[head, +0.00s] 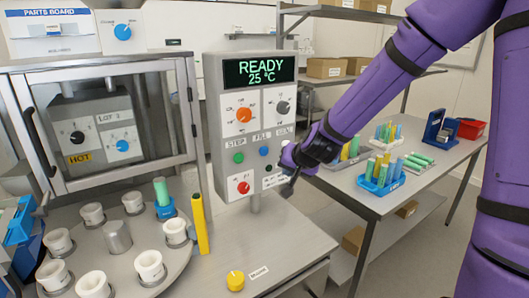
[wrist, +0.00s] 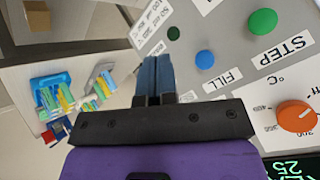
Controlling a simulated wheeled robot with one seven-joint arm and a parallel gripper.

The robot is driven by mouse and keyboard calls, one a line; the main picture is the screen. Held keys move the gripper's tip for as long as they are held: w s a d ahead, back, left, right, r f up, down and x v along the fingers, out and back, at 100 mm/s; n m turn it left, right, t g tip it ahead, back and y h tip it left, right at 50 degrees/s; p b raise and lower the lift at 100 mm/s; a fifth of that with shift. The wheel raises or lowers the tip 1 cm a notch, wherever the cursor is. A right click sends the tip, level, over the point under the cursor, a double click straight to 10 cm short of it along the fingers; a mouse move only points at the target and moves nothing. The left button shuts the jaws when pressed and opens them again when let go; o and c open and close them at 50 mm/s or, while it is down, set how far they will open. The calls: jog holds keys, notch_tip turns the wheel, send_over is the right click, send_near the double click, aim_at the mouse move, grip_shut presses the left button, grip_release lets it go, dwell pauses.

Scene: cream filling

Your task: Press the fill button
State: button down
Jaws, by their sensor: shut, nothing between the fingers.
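The control panel (head: 228,110) stands upright in the middle of the head view, its display reading READY 25 °C. The blue fill button (head: 263,151) sits under the FILL label, right of the green step button (head: 239,157). In the wrist view the blue button (wrist: 205,59) lies to the right of my fingertips, apart from them in the picture. My gripper (head: 289,186) is at the panel's lower right edge, below and right of the blue button. In the wrist view its fingers (wrist: 152,62) are shut together and empty. I cannot tell how far the fingertips are from the panel face.
A dark green button (wrist: 173,33) is close to my fingertips in the wrist view. An orange knob (head: 244,114), grey knob (head: 282,107) and red knob (head: 243,187) share the panel. White cups (head: 93,213) stand on a round plate at left. A side table (head: 352,185) holds racks of tubes.

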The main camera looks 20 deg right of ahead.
aim_at(264, 151)
dwell(0.3)
jog(key=w+a, duration=0.2)
jog(key=w, duration=0.6)
jog(key=shift+w+a, duration=0.15)
jog(key=shift+a, duration=0.2)
jog(key=shift+w, duration=0.15)
dwell(1.9)
jog(key=shift+w+a, duration=0.15)
jog(key=shift+w, duration=0.1)
